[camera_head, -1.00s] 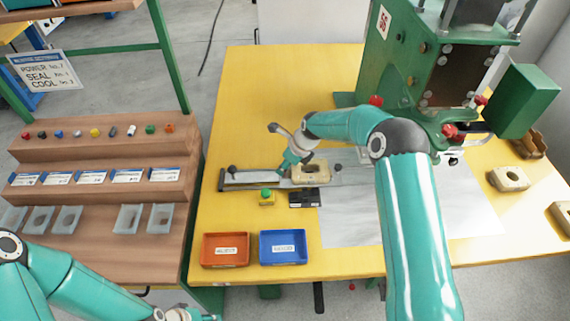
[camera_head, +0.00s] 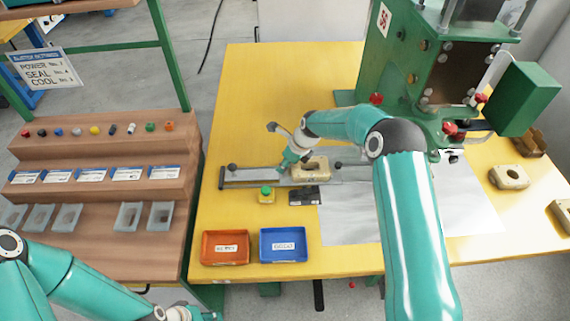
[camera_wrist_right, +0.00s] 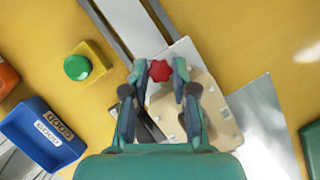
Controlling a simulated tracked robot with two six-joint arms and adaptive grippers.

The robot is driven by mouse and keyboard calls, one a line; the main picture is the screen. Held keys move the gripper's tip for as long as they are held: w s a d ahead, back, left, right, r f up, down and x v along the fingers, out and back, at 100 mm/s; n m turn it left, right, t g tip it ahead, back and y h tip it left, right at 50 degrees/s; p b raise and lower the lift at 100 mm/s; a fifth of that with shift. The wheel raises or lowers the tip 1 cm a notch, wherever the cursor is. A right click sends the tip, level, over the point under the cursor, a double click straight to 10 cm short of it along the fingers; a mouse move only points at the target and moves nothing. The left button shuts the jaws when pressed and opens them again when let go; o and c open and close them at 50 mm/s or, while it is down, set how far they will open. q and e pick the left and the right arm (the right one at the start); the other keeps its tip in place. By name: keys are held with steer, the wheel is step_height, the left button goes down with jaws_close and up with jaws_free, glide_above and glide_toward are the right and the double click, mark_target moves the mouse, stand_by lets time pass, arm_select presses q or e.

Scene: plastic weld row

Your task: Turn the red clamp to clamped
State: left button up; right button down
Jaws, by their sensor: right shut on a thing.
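The red clamp (camera_wrist_right: 159,71) shows in the right wrist view as a small red knob between the fingertips of my right gripper (camera_wrist_right: 158,75). The fingers are closed on it from both sides. In the head view my right gripper (camera_head: 286,166) points down at the metal rail, beside a beige block with a hole (camera_head: 312,169), and hides the red clamp. The block also shows in the right wrist view (camera_wrist_right: 205,100), partly under the gripper. Whether the clamp has turned cannot be told. My left gripper (camera_head: 190,314) is cut off at the bottom edge of the head view.
A green button on a yellow box (camera_head: 266,194), a dark small box (camera_head: 304,196), an orange tray (camera_head: 225,262) and a blue tray (camera_head: 284,260) lie in front of the rail (camera_head: 245,176). The green press (camera_head: 397,55) stands behind right. The table's back left is clear.

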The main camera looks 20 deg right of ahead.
steer(key=shift+w+f+n+y+b, duration=0.1)
steer(key=shift+n+y+b, duration=0.2)
steer(key=shift+n+b, duration=0.6)
steer(key=shift+w+d+n+g, duration=0.1)
steer(key=shift+n+g, duration=0.4)
steer(key=shift+n, duration=0.6)
steer(key=n+g, duration=0.1)
steer(key=n, duration=0.1)
steer(key=shift+n+y+b, duration=0.35)
steer(key=shift+n+y, duration=0.05)
steer(key=shift+w+n+g, duration=0.15)
steer(key=shift+n+g, duration=0.45)
steer(key=shift+n, duration=0.9)
steer(key=shift+r, duration=0.2)
steer(key=c, duration=1.2)
jaws_free()
